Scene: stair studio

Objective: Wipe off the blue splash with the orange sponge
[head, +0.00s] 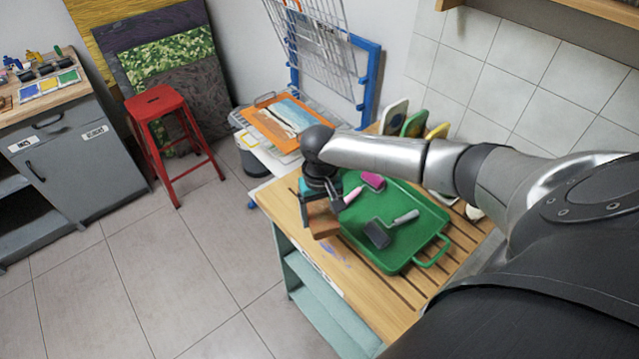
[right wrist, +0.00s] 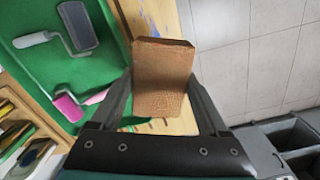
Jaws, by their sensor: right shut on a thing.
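My right gripper (head: 322,204) is shut on the orange sponge (head: 322,219), a brownish-orange block. In the right wrist view the sponge (right wrist: 162,75) sits between the two fingers of the right gripper (right wrist: 162,95). The sponge is over the front left part of the wooden bench top; I cannot tell whether it touches the wood. The blue splash (head: 333,252) shows as small blue-violet streaks on the wood, just below the sponge in the head view. Part of it may be hidden by the sponge. My left gripper is not in view.
A green tray (head: 436,222) lies right of the sponge, holding a grey-headed brush or roller (head: 378,234) and a pink-headed one (head: 373,180). The wooden bench (head: 375,300) has a slatted right part. A red stool (head: 155,103) stands on the floor at left.

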